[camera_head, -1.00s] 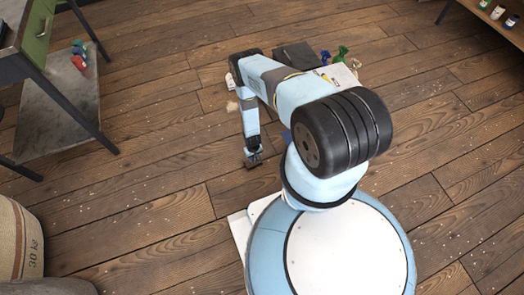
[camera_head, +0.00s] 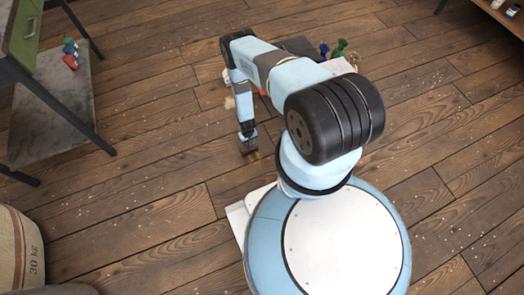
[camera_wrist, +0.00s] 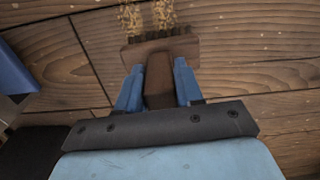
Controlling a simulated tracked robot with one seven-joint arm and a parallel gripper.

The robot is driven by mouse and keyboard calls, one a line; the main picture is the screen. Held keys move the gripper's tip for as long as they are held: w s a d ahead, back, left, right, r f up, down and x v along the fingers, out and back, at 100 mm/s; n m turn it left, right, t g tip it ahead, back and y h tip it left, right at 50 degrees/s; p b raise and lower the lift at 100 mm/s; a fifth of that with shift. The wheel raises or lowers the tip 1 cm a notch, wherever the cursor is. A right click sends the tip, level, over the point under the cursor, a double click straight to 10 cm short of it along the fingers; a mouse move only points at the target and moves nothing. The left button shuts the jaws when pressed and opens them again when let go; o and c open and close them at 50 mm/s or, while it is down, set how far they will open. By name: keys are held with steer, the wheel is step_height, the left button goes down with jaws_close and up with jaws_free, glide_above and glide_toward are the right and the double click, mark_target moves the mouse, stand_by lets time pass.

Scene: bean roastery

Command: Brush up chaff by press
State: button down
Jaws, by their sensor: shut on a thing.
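My gripper (camera_wrist: 160,95) has blue fingers shut on the brown handle of a brush (camera_wrist: 160,52). The brush head lies crosswise beyond the fingertips, with its bristles facing the top of the wrist view. Tan chaff (camera_wrist: 132,16) lies in loose patches on the floor just beyond the bristles. In the head view my gripper (camera_head: 247,147) hangs low over the floor, below and to the right of a small tan heap (camera_head: 229,102), which looks like chaff. The brush is too small there to make out clearly. A press cannot be identified with certainty.
A blue object (camera_wrist: 14,72) shows at the left of the wrist view; I cannot tell what it is. Green and blue items (camera_head: 339,47) stand behind my arm. A table with a lower shelf (camera_head: 50,110) and a sack (camera_head: 18,250) are at left. Pale flecks dot the open floor.

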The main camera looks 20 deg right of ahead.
steer(key=shift+s+r, duration=0.1)
steer(key=shift+r, duration=2.7)
